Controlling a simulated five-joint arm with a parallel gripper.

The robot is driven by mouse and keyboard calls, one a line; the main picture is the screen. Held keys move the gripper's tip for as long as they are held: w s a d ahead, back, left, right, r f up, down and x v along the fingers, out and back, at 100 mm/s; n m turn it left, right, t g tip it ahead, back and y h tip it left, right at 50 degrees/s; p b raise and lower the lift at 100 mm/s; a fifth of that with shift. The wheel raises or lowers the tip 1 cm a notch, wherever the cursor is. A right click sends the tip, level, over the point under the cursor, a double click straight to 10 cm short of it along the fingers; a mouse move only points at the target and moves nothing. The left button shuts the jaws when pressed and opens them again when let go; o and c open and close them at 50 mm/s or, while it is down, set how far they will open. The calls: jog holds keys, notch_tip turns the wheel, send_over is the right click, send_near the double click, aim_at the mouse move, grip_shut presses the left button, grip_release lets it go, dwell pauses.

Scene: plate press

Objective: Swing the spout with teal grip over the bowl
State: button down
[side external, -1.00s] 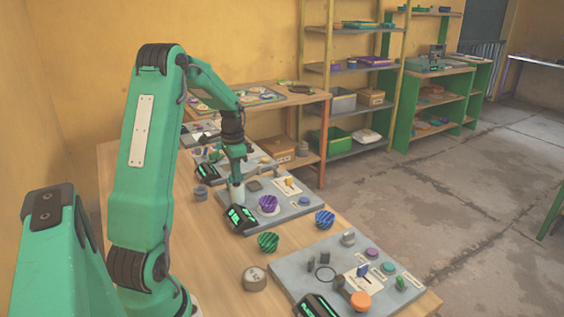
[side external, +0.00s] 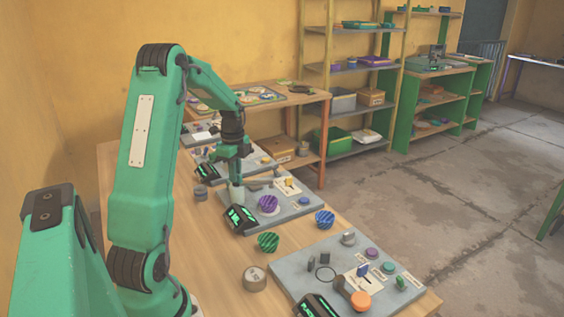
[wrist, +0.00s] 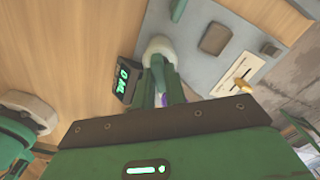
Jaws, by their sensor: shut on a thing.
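My gripper (side external: 236,174) points down beside a pale, rounded post (side external: 237,194) on the middle grey panel. In the wrist view the fingers (wrist: 166,90) are closed together just in front of the post's round top (wrist: 158,46). A teal piece (wrist: 157,72), which looks like the spout's grip, shows between the fingers. The spout's arm is mostly hidden by the gripper. A purple striped bowl (side external: 267,204) sits on a pale disc to the right of the post. A little purple also shows between the fingers in the wrist view.
A black display with green signs (side external: 240,217) stands at the panel's near corner. A blue striped bowl (side external: 325,219) and a green one (side external: 268,242) stand nearby. A grey panel with knobs (side external: 310,254) lies in front. A yellow-handled lever (side external: 289,182) is at the right.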

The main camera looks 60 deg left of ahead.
jog(key=m, duration=0.5)
jog(key=shift+r, duration=0.15)
jog(key=shift+m, duration=0.3)
jog(key=c, duration=1.4)
grip_release()
jog(key=shift+c, duration=0.2)
jog(key=shift+r, duration=3.85)
